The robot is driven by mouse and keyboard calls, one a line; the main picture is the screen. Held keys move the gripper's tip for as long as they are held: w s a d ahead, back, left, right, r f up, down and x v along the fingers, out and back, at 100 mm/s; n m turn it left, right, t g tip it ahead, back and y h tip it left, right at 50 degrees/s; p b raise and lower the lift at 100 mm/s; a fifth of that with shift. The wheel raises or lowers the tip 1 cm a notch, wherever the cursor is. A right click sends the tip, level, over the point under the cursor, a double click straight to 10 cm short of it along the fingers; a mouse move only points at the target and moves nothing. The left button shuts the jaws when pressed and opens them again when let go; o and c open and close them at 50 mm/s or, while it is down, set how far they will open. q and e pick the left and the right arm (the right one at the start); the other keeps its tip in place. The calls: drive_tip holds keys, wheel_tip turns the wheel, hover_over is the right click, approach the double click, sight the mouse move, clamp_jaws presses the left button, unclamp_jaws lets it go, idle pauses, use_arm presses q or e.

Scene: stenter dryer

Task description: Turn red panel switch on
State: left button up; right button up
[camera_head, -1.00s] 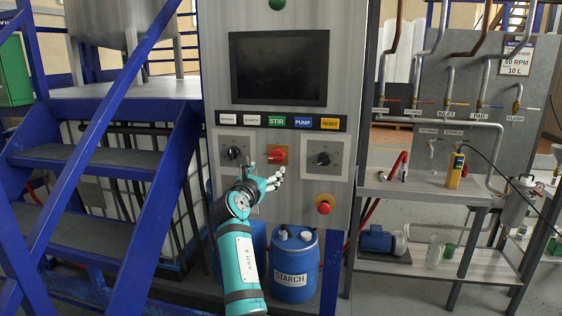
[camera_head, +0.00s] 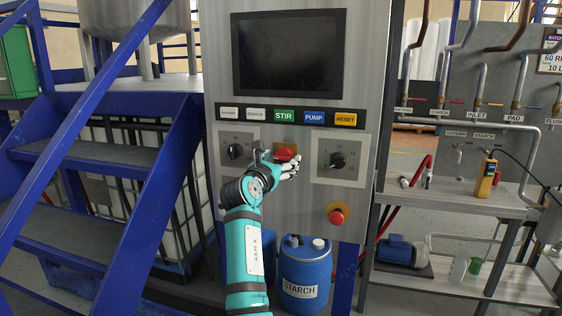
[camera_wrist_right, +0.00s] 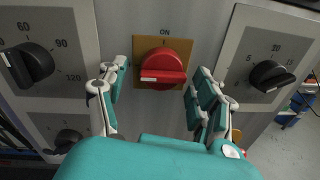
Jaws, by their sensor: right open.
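The red panel switch (camera_wrist_right: 163,68) is a round red knob on an orange plate marked ON above it. It sits in the middle of the grey control panel (camera_head: 300,205). Its grip bar lies about level in the right wrist view. In the head view the switch (camera_head: 286,152) is partly hidden by my right gripper (camera_head: 277,160). In the right wrist view my right gripper (camera_wrist_right: 160,98) is open, with one finger on each side of the knob. The fingers look apart from it. My left gripper is not in view.
A black dial (camera_head: 235,151) is left of the switch and another (camera_head: 338,160) is right of it. A red emergency button (camera_head: 336,216) is below right. Labelled buttons and a dark screen (camera_head: 288,50) are above. Blue stairs (camera_head: 90,155) stand at left.

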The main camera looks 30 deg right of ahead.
drive_tip(key=c, duration=1.1)
